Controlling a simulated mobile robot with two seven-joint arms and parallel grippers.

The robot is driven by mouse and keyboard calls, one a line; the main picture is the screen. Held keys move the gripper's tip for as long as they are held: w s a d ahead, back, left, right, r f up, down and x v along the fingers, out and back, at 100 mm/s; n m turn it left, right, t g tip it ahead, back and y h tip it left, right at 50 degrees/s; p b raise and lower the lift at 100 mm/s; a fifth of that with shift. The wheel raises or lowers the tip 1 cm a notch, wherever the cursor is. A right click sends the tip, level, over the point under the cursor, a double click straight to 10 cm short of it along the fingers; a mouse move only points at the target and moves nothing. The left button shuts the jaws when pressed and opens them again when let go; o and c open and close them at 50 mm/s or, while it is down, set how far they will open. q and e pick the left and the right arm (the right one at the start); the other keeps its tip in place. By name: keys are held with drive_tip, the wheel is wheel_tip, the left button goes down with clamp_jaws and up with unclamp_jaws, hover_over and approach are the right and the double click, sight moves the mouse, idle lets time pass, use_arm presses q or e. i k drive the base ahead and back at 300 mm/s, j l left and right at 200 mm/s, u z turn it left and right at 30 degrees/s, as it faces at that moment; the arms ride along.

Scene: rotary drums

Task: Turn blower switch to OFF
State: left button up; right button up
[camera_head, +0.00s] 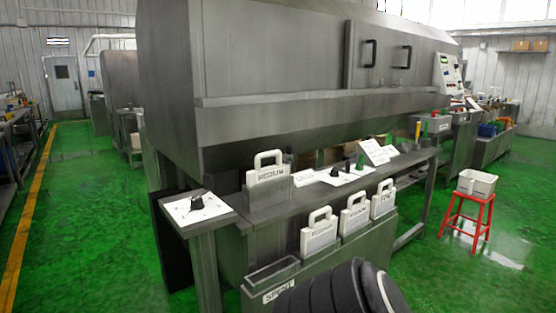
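A black rotary knob (197,202) sits on a white label plate (180,212) at the near left end of the grey machine's bench. Another small black knob (335,172) sits on white label sheets farther right along the bench, beside a green knob (360,161). The lettering is too small to read, so I cannot tell which knob is the blower switch or where it points. A dark rounded arm part of mine shows at the bottom edge. Neither gripper is in view.
White handled cases (319,232) hang along the bench front, with another (268,168) standing on top. An open metal bin (272,277) stands below. A red stool (468,212) with a white container (477,182) is at the right. Green floor (90,220) is clear at the left.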

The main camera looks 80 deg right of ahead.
sight(361, 162)
drive_tip(key=z, duration=3.15)
drive_tip(key=i+l+z, duration=0.1)
drive_tip(key=i+z, duration=0.15)
drive_tip(key=i, duration=0.75)
drive_tip(key=i+j+z, duration=0.2)
drive_tip(key=i, duration=0.75)
drive_tip(key=l, duration=0.1)
